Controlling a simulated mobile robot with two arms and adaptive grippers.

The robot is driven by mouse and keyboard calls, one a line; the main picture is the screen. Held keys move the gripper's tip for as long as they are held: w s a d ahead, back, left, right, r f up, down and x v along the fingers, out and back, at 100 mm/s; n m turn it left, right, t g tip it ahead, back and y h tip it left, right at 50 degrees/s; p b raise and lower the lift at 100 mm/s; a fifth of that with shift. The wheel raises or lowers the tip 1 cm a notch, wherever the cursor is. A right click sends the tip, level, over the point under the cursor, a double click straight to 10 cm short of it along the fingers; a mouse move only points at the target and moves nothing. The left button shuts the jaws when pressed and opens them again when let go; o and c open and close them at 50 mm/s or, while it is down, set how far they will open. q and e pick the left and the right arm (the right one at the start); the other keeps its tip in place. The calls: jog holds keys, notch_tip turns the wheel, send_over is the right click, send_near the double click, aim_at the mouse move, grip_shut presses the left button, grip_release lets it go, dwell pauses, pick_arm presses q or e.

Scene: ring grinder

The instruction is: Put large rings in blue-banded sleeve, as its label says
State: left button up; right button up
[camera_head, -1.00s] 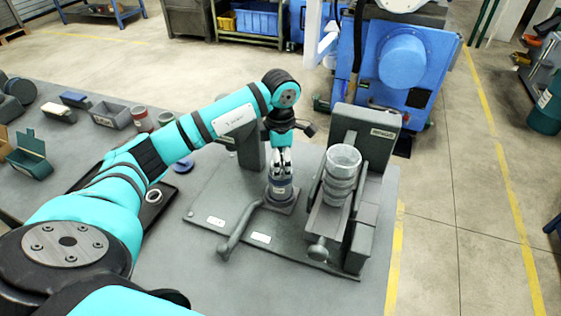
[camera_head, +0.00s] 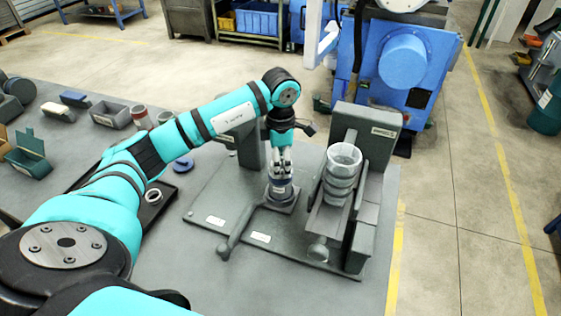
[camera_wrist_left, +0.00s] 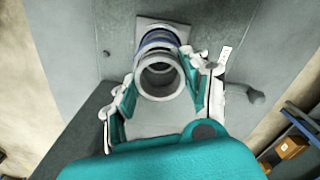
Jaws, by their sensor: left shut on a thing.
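The blue-banded sleeve (camera_head: 280,189) stands upright on a square base on the grey fixture; its blue band also shows in the left wrist view (camera_wrist_left: 157,42). My left gripper (camera_head: 281,170) points down directly over the sleeve. In the left wrist view its two fingers (camera_wrist_left: 160,90) are shut on a grey ring (camera_wrist_left: 158,94), roughly in line with the sleeve. I cannot tell whether the ring touches the sleeve or has entered it. A stack of large rings (camera_head: 343,172) sits in the sloped trough on the right. My right gripper is not in view.
A dark tray (camera_head: 165,190) on the bench holds a light ring (camera_head: 153,196). A red-banded sleeve (camera_head: 141,117), a grey bin (camera_head: 110,116) and a green box (camera_head: 28,158) stand at the back left. A crank handle (camera_head: 232,236) projects at the fixture's front.

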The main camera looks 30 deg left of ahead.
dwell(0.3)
pick_arm(q)
jog(key=o, duration=1.8)
jog(key=shift+o, duration=0.2)
notch_tip(320, 180, up, 7)
jog(key=p, duration=0.4)
jog(key=shift+f, duration=0.1)
